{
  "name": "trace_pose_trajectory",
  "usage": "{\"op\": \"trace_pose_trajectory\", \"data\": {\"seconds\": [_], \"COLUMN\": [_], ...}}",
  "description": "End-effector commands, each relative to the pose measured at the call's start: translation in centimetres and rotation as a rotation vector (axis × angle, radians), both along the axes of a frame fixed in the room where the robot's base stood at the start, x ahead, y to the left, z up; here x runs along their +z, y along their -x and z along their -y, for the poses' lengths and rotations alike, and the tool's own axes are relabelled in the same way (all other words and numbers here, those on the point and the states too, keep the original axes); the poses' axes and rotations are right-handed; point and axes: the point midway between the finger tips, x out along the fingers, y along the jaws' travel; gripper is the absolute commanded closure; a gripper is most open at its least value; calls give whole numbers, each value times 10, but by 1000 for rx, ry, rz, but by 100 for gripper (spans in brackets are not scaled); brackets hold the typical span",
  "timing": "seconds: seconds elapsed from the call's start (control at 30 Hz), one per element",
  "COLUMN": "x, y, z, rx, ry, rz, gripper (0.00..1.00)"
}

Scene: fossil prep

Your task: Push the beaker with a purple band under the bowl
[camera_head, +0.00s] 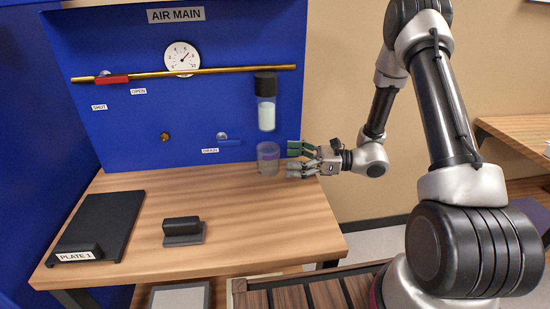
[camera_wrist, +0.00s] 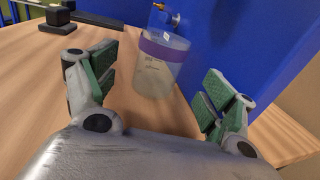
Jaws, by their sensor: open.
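The beaker with a purple band (camera_head: 268,158) stands upright on the wooden table, close to the blue panel. Its purple band shows clearly in the wrist view (camera_wrist: 164,50). The clear bowl (camera_head: 266,114), with a black cap and pale contents, hangs on the panel. In the head view the beaker appears below the bowl; I cannot tell whether it is exactly underneath. My gripper (camera_head: 291,159) is open, just right of the beaker, with its fingers pointing at it. In the wrist view the beaker stands between and beyond the green-padded fingers; contact is not clear.
A black plate labelled PLATE 1 (camera_head: 100,227) lies at the table's left. A small dark block (camera_head: 183,230) sits nearer the middle. The blue panel (camera_head: 125,130) closes off the back, with a drain handle (camera_head: 230,142) left of the beaker. The table's front right is clear.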

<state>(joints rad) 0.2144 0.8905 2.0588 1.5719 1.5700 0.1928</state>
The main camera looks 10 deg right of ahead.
Motion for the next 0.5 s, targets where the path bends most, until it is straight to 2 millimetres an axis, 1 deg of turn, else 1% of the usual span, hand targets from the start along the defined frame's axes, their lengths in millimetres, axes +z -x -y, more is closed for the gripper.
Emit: {"op": "trace_pose_trajectory", "data": {"seconds": [0.03,0.2,0.33,0.5], "x": [0,0,0,0], "y": [1,8,10,11], "z": [11,36,46,48], "rx": [-4,-1,1,2], "ry": [0,-1,0,0], "rz": [0,0,0,0], "gripper": [16,16,16,16]}}
